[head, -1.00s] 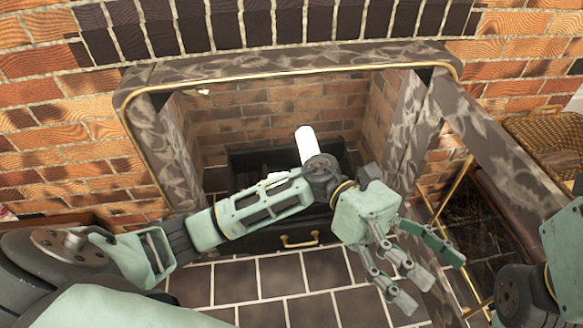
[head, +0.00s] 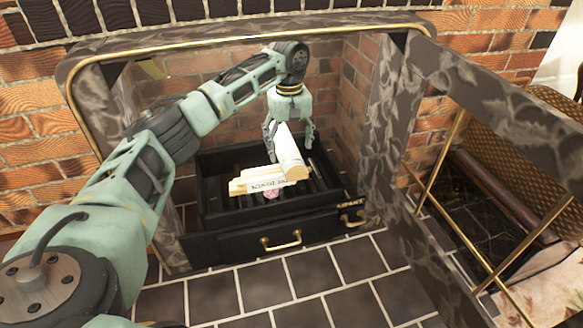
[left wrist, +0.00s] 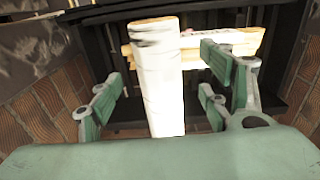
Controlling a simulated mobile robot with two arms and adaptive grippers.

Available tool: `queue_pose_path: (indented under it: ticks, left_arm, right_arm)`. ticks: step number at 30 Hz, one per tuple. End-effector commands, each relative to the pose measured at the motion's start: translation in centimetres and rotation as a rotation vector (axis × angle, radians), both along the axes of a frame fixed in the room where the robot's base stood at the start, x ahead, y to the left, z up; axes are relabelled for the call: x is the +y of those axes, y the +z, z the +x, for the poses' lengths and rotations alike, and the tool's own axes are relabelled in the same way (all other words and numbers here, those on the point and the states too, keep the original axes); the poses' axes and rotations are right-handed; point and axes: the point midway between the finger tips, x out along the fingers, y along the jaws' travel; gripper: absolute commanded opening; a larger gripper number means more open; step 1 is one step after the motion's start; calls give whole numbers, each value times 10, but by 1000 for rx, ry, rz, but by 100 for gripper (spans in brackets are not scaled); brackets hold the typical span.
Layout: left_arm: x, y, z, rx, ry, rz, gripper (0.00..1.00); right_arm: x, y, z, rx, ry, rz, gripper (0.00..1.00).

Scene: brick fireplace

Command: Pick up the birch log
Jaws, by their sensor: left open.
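The birch log (head: 290,155) is white with a pale cut end. It lies tilted on top of other split wood in the black fireplace grate, and its upper part is between my left gripper's fingers. My left gripper (head: 290,137) points down from above, open, with fingers on both sides of the log. In the left wrist view the log (left wrist: 157,85) runs lengthwise between the spread fingers of the gripper (left wrist: 162,90). I cannot tell if any finger touches it. My right gripper is not in view.
Pale split logs (head: 250,180) lie under the birch log. The black grate box (head: 228,223) has a brass-handled drawer front. The marble surround (head: 88,105) and brick walls close in on the sides. A brass-framed screen (head: 437,150) stands at right. The tiled hearth in front is clear.

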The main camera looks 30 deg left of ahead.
Motion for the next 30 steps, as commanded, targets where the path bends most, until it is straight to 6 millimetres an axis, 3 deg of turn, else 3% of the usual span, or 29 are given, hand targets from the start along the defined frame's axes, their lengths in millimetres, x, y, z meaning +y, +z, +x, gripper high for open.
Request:
queue_pose_path:
  ticks: [7, 14, 23, 30]
  left_arm:
    - [-4, -22, -2, 2, 1, 3, 71]
    - [-6, -51, -4, 2, 2, 1, 71]
    - [-6, -51, -4, 0, 2, 3, 71]
    - [-6, -52, -4, 1, 2, 2, 51]
  right_arm:
    - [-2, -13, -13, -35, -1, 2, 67]
    - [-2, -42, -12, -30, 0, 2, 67]
    - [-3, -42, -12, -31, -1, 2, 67]
    - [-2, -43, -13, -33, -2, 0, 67]
